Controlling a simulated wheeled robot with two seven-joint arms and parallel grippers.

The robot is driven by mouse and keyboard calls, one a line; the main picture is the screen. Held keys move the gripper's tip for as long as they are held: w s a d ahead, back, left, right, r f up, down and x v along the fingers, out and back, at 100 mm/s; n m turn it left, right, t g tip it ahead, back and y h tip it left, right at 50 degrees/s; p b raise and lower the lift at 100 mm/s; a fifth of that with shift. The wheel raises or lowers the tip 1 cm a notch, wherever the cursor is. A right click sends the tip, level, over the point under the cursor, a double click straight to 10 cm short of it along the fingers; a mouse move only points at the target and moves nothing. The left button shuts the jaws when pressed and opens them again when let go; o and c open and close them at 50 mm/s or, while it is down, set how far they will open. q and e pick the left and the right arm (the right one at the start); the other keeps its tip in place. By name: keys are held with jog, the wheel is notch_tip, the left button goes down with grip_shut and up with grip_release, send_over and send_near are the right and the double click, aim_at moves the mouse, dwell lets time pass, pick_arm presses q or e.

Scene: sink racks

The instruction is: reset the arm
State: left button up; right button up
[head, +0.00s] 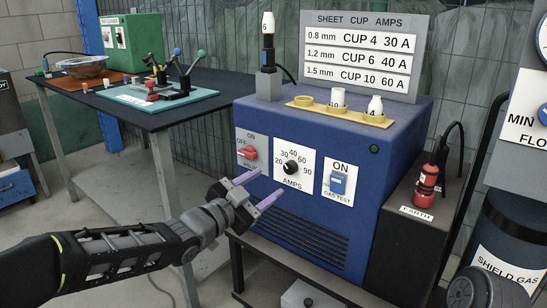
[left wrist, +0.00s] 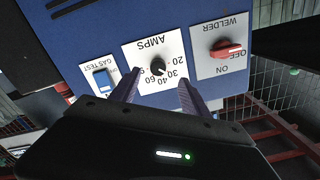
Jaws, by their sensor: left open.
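My left gripper (head: 258,188) is open and empty, held in front of the blue welder box (head: 310,240) at the height of its control panel. In the left wrist view the two fingers (left wrist: 157,90) point at the AMPS plate, with the black AMPS knob (left wrist: 158,68) seen between and beyond them. In the head view the AMPS knob (head: 291,167) lies right of and above the fingertips. The red WELDER switch (head: 248,152) is above the gripper. I cannot tell whether a finger touches the panel. My right gripper is not in view.
The blue GAS TEST switch (head: 338,183) is at the panel's right. Cups (head: 374,106) stand in a yellow holder (head: 352,118) on the box under a chart sign (head: 360,52). A red EARTH plug (head: 427,180) is at right. A table (head: 150,122) stands at left.

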pick_arm(q)
jog(key=s+a+f+n+g+y, duration=0.1)
jog(key=s+f+n+g+y, duration=0.2)
jog(key=f, duration=0.8)
jog(key=s+a+f+n+g, duration=0.1)
jog(key=s+f+n, duration=0.25)
jog(key=f, duration=0.75)
jog(key=s+a+f+n+g+y, duration=0.1)
jog(key=s+a+f+n+y, duration=0.3)
jog(key=f, duration=0.6)
jog(key=s+d+f+n+g, duration=0.3)
jog(key=s+f+g, duration=0.5)
jog(key=s+f, duration=1.55)
jog(key=s+r+h+p, duration=0.1)
jog(key=s+r+p, duration=0.2)
jog(key=r+p, duration=3.1)
notch_tip(320, 180, up, 3)
jog(key=shift+s+d+f+n+g, duration=0.2)
jog(key=shift+d+n+g, duration=0.1)
jog(key=shift+n+g, duration=0.15)
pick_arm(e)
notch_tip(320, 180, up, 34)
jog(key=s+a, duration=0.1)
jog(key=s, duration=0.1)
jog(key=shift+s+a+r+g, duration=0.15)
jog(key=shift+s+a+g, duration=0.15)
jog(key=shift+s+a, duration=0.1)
